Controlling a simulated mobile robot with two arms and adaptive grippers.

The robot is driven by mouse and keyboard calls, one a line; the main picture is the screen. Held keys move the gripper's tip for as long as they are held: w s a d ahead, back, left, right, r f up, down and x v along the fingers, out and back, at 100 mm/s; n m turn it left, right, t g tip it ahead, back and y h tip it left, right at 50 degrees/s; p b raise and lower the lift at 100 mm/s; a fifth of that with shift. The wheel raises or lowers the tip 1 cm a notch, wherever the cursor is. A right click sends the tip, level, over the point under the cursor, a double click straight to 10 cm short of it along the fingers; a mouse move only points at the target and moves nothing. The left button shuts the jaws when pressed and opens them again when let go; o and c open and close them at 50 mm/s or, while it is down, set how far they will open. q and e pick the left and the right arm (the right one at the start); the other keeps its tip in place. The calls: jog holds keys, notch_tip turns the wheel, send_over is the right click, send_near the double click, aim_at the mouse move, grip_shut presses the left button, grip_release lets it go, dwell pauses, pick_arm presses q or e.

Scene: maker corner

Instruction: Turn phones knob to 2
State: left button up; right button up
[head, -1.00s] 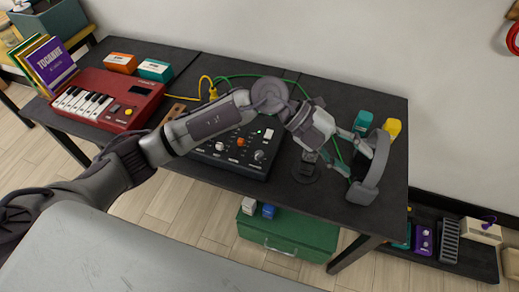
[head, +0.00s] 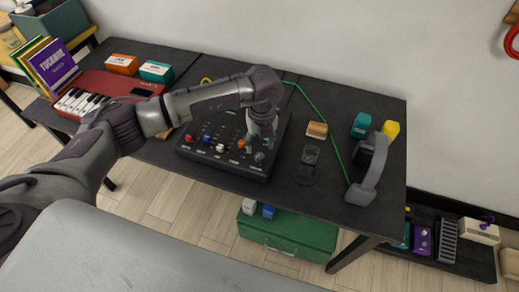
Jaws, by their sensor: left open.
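The black mixer box (head: 222,169) lies on the dark table. Its front part carries small knobs: a blue one and a red one at left, a white knob (head: 220,148), an orange knob (head: 241,144) and a grey knob (head: 259,157) at right. Labels are too small to read, so I cannot tell which knob is phones or its setting. My left gripper (head: 261,144) is open and points down over the mixer's right part, just behind the grey knob. Its fingers hide some of the panel; I cannot tell if they touch a knob. My right gripper is not in view.
Right of the mixer are a small black stand (head: 308,163), a wooden block (head: 317,130), grey headphones (head: 369,176), a teal item (head: 361,124) and a green cable (head: 318,110). A red keyboard (head: 103,83) is at left, partly behind my arm.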

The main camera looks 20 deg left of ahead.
aim_at(259, 154)
pick_arm(q)
jog(key=shift+f, duration=2.25)
jog(key=shift+c, duration=0.2)
grip_shut()
